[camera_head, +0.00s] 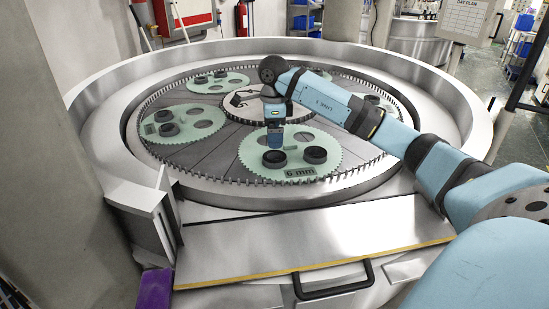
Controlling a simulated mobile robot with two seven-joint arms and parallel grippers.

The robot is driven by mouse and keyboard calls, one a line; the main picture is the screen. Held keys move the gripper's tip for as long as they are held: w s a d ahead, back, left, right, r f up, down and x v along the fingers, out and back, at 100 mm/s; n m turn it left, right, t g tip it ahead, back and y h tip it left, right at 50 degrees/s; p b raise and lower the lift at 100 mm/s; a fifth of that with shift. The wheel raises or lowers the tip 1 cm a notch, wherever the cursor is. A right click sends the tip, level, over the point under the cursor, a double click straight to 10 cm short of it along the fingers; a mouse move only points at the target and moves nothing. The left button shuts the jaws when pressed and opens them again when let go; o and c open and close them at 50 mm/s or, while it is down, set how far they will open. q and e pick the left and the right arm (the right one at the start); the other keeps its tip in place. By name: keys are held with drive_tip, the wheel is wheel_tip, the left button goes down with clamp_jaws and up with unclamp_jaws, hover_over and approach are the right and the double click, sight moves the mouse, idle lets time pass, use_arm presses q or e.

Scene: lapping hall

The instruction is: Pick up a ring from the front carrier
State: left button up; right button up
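The front carrier (332,164) is a pale green toothed disc nearest me on the round machine, with a "6 mm" label (299,173) at its front edge. Two black rings show on it: a left ring (274,159) and a right ring (315,155). My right arm reaches in from the right, and my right gripper (275,146) points down just above the left ring. I cannot tell whether it touches that ring, and its fingers are too small to read as open or shut. The arm hides part of the carrier's back. My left gripper is out of view.
More green carriers with black rings lie around the plate, such as the left carrier (203,131) and back-left carrier (237,77). A high metal rim (95,140) surrounds them. A flat metal shelf (300,240) with a black handle (335,290) lies in front.

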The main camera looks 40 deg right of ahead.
sight(275, 154)
wheel_tip(275, 154, down, 3)
drive_tip(key=shift+w, duration=0.1)
wheel_tip(275, 154, down, 4)
drive_tip(key=shift+d+p, duration=0.15)
drive_tip(key=shift+p, duration=0.85)
drive_tip(key=shift+f, duration=0.6)
drive_tip(key=shift+c, duration=1.3)
drive_tip(key=c, duration=0.8)
drive_tip(key=shift+r, duration=0.15)
